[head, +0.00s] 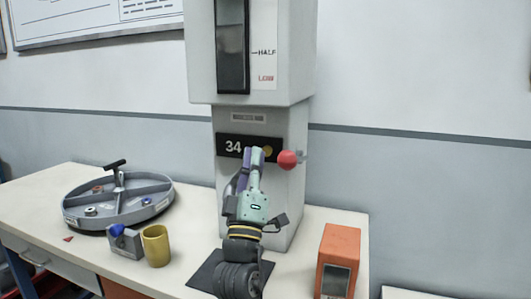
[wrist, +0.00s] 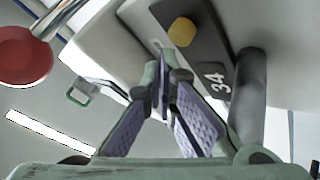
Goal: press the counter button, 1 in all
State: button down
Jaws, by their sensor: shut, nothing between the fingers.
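The counter is a black panel (head: 232,146) reading 34 on the front of the grey machine; it also shows in the wrist view (wrist: 208,62). The round yellow counter button (head: 267,150) is at the panel's right end, partly hidden behind my fingers in the head view. In the wrist view the button (wrist: 182,32) is clear, just beyond my fingertips. My gripper (head: 257,151) is shut and empty, its tips raised in front of the panel. In the wrist view the tips (wrist: 163,62) lie just beside the button in the picture, with no contact visible.
A red ball knob (head: 288,160) on a metal lever is close right of my fingers; it also shows in the wrist view (wrist: 24,56). A round divided tray (head: 117,212), a yellow cup (head: 156,246) and an orange box (head: 341,245) stand on the bench.

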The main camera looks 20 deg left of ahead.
jog(key=shift+w, duration=0.1)
jog(key=shift+w, duration=0.3)
jog(key=shift+w, duration=0.85)
dwell(0.8)
jog(key=shift+w+d+r, duration=0.15)
dwell(0.5)
jog(key=shift+s+f+b, duration=0.15)
jog(key=shift+s, duration=0.4)
jog(key=shift+s+f+b, duration=0.15)
jog(key=shift+s, duration=0.5)
